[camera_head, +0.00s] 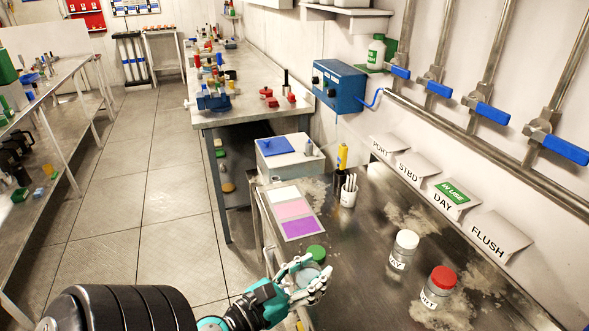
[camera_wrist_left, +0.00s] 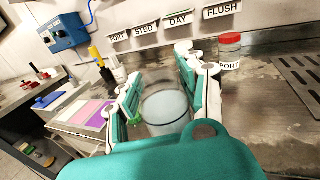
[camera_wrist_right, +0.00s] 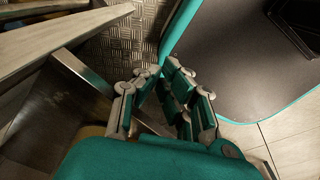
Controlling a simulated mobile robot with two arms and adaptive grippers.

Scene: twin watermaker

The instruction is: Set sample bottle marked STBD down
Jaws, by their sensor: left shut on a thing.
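My left gripper (camera_head: 310,280) is shut on a clear bottle (camera_wrist_left: 167,108) with pale contents over the steel bench (camera_head: 372,262). Its fingers hide much of the bottle, and no marking on it can be read. I cannot tell whether its base touches the bench. A green cap (camera_head: 316,253) shows just beyond the fingers in the head view; whether it is on the bottle is unclear. My right gripper (camera_wrist_right: 158,72) shows only in its own wrist view, with nothing seen between its fingers and its tips close together.
A white-capped bottle (camera_head: 403,248) and a red-capped PORT bottle (camera_head: 438,288) stand to the right. PORT, STBD, DAY and FLUSH signs line the wall; the DAY sign (camera_head: 446,199) bears a green IN USE tag. Coloured pads (camera_head: 293,209) lie left. Bare steel lies between.

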